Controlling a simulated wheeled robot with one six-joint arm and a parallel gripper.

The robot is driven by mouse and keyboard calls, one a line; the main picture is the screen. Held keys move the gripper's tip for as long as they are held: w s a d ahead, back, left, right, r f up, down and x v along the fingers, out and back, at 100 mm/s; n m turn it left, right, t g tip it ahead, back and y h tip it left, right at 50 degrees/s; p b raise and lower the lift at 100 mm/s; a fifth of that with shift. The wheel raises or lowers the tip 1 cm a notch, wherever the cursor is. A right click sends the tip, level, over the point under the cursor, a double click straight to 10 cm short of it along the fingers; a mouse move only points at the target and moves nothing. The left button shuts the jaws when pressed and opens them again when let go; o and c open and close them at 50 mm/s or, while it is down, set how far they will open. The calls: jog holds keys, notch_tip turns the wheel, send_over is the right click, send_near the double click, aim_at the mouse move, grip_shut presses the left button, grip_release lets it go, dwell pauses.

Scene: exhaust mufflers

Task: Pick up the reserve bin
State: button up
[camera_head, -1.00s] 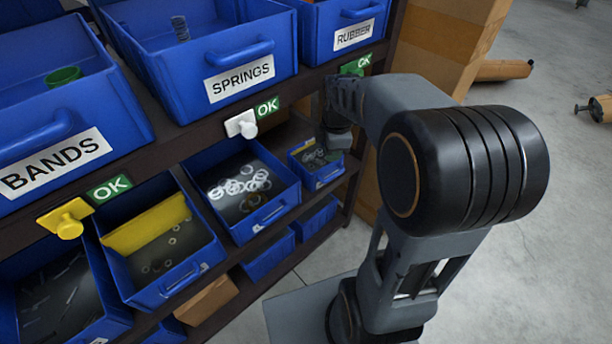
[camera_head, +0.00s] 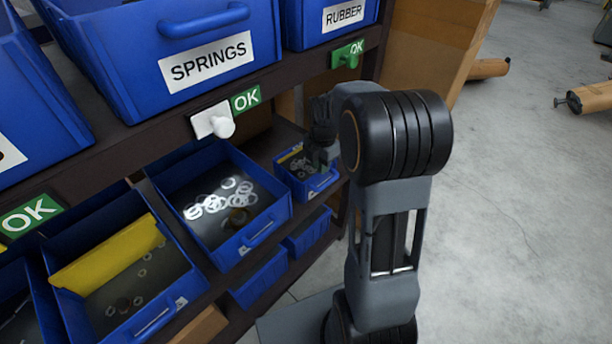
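No bin in view carries a readable "reserve" label. A small blue bin (camera_head: 293,184) with small metal parts and a bit of yellow inside sits at the right end of the middle shelf. My gripper (camera_head: 327,158) is at this bin's back right part, over or just inside it. My arm's dark joint partly covers the gripper, and its fingers are too small and dark to read. I cannot tell whether it touches the bin. Lower blue bins (camera_head: 262,281) without readable labels sit on the shelf below.
A larger blue bin of pale rings (camera_head: 258,232) stands left of the small bin. A bin with a yellow divider (camera_head: 152,325) is further left. The SPRINGS bin (camera_head: 128,78) and RUBBER bin (camera_head: 310,38) stand above.

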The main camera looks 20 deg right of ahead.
notch_tip(320, 180, down, 4)
jog(key=shift+f+b, duration=0.15)
jog(key=shift+b, duration=0.6)
jog(key=shift+c, duration=0.5)
jog(key=shift+d, duration=0.1)
grip_shut()
